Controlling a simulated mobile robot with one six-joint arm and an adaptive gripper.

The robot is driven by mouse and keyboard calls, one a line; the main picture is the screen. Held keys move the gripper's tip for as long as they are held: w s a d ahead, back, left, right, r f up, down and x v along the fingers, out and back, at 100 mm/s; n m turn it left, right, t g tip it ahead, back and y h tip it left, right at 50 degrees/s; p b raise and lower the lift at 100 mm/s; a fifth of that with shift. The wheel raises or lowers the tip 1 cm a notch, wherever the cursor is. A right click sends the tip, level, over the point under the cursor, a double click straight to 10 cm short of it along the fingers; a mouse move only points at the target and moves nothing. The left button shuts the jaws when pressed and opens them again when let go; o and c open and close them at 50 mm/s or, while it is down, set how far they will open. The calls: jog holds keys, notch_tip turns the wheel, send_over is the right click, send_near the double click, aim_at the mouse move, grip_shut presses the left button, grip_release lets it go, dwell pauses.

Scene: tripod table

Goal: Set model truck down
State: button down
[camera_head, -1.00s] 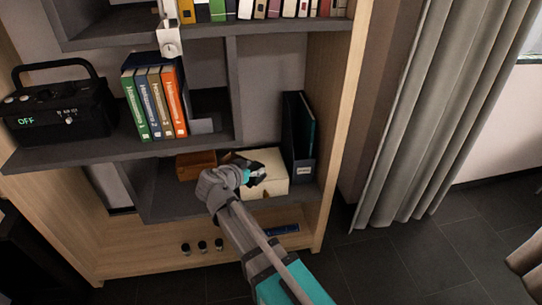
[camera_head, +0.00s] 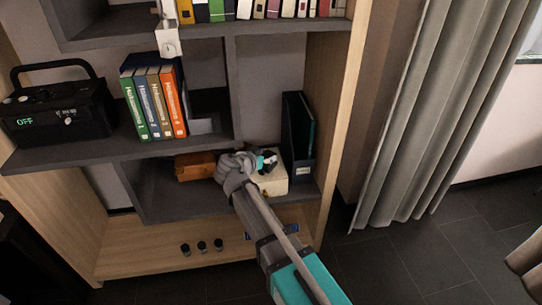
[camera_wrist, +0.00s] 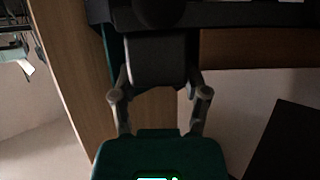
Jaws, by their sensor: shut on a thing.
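My gripper (camera_head: 268,163) is in the lower shelf compartment, over the cream box (camera_head: 272,184) and just left of the dark magazine file (camera_head: 296,140). In the wrist view my gripper (camera_wrist: 160,98) has its two fingers on either side of a dark grey, blocky thing, which I take to be the model truck (camera_wrist: 160,62). Its outline is too dark to make out fully. In the head view the truck is mostly hidden by my gripper and wrist, and I cannot tell whether it touches the box.
A brown box (camera_head: 195,166) sits left of the cream box on the same shelf. Upright books (camera_head: 155,100) and a black radio (camera_head: 58,108) stand on the shelf above. Several small dark-topped items (camera_head: 202,246) stand on the bottom board. A curtain (camera_head: 405,130) hangs at right.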

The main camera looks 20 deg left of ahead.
jog(key=w, duration=0.2)
jog(key=shift+w+d, duration=0.3)
jog(key=shift+w, duration=0.1)
jog(key=shift+s+f+b, duration=0.1)
jog(key=shift+f+b, duration=0.7)
jog(key=shift+f, duration=0.15)
jog(key=shift+c, duration=0.4)
grip_release()
jog(key=shift+r, duration=0.25)
